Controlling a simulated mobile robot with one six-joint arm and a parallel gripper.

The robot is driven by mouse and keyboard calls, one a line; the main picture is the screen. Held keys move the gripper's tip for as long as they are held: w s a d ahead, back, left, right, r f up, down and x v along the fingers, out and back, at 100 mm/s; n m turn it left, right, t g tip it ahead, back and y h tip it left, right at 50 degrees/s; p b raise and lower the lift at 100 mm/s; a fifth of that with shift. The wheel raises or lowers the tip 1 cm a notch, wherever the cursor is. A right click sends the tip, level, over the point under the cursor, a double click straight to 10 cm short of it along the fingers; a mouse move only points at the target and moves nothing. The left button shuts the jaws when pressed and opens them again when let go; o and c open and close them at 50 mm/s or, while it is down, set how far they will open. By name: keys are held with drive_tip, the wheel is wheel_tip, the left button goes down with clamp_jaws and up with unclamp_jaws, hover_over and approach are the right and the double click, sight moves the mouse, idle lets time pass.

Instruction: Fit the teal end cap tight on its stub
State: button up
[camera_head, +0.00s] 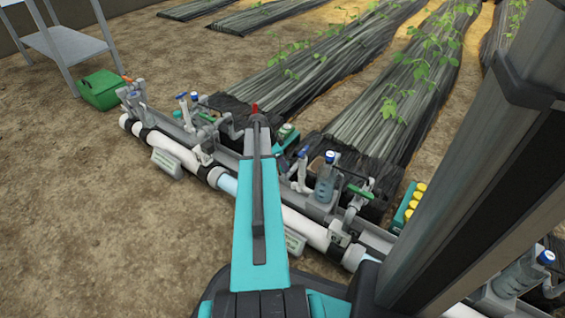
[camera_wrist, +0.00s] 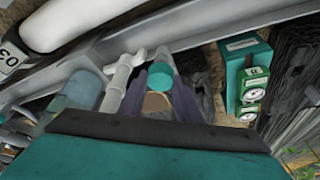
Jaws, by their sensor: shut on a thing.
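The teal end cap (camera_wrist: 160,77) sits between the two dark fingers of my gripper (camera_wrist: 163,84) in the wrist view. The fingers are shut on it, one on each side. A pale pipe end (camera_wrist: 162,56) shows just beyond the cap and may be its stub. I cannot tell whether cap and pipe touch or are apart.
A pale upright pipe (camera_wrist: 120,80) stands close left of the fingers, with a blue-grey cylinder (camera_wrist: 82,88) beside it. A teal box with gauges (camera_wrist: 245,75) is to the right. The white main pipe (camera_head: 180,153) runs along the skid.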

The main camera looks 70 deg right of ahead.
drive_tip(key=shift+f, duration=0.5)
idle(0.7)
drive_tip(key=o, duration=0.8)
drive_tip(key=shift+f, duration=0.35)
idle(0.3)
drive_tip(key=c, duration=0.4)
